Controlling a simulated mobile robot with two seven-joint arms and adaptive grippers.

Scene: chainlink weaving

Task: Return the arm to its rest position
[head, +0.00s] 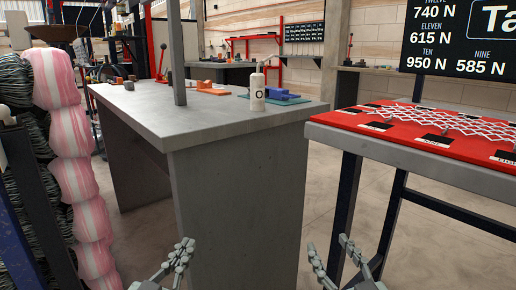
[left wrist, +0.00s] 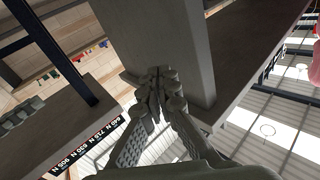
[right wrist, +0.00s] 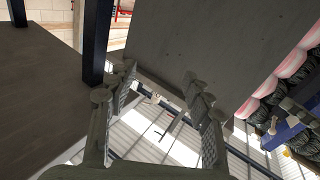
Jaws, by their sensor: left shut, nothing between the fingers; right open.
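My left gripper (head: 184,243) is low in the head view, in front of the grey workbench's near end. Its fingers are together with nothing between them, as the left wrist view (left wrist: 160,76) also shows. My right gripper (head: 327,243) is low and right of centre in the head view, in front of the gap between the workbench and the red-topped table. Its fingers are apart and empty, as the right wrist view (right wrist: 158,78) also shows. Most of both arms is out of the head view.
The grey workbench (head: 240,200) stands ahead, with a white bottle (head: 257,92) and a blue tray (head: 285,99) on it. The table (head: 345,137) at right bears a red mat (head: 400,145) with chainlink mesh (head: 450,122). Pink-and-white striped rolls (head: 75,150) stand at left.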

